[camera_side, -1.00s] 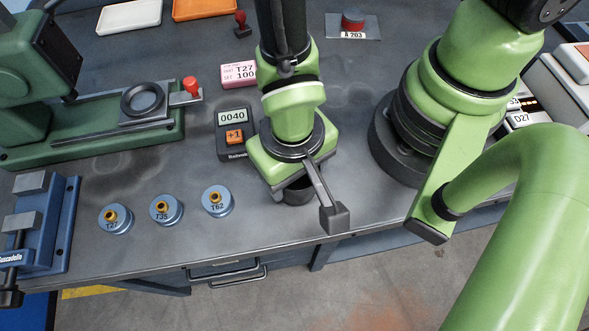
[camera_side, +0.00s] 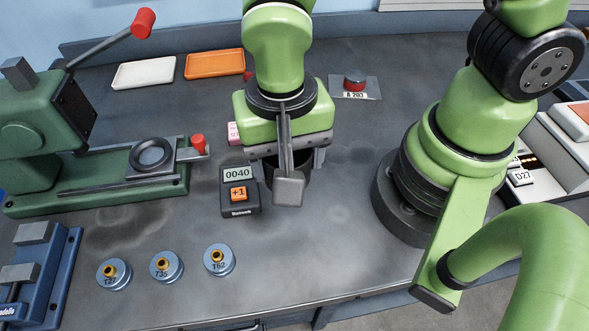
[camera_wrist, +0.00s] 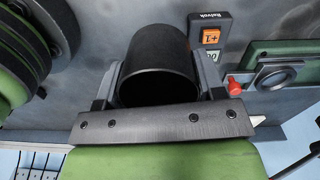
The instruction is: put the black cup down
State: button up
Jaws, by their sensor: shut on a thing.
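The black cup (camera_wrist: 158,52) is between the two fingers of my gripper (camera_wrist: 157,80) in the wrist view, with its dark open mouth facing the camera. My gripper is shut on its sides. In the side view my gripper (camera_side: 285,163) is to the right of the counter, and only dark parts of the cup (camera_side: 302,168) show behind the grey wrist bracket. The cup's base is hidden there, so I cannot tell whether it touches the bench or hangs above it.
A counter reading 0040 (camera_side: 239,192) is close left of the cup. Several blue round pieces (camera_side: 167,268) stand front left, and a green press (camera_side: 100,185) behind them. A red-topped piece on a plate (camera_side: 354,82) is at the back. Bare bench (camera_side: 320,245) lies in front.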

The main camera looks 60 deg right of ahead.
jog(key=w+d+m, duration=0.5)
jog(key=d+m, duration=0.1)
jog(key=d, duration=0.3)
jog(key=shift+m, duration=0.4)
notch_tip(320, 180, down, 6)
jog(key=shift+d+r, duration=0.15)
jog(key=shift+f, duration=2.1)
jog(key=shift+f, duration=0.15)
jog(key=o, duration=0.9)
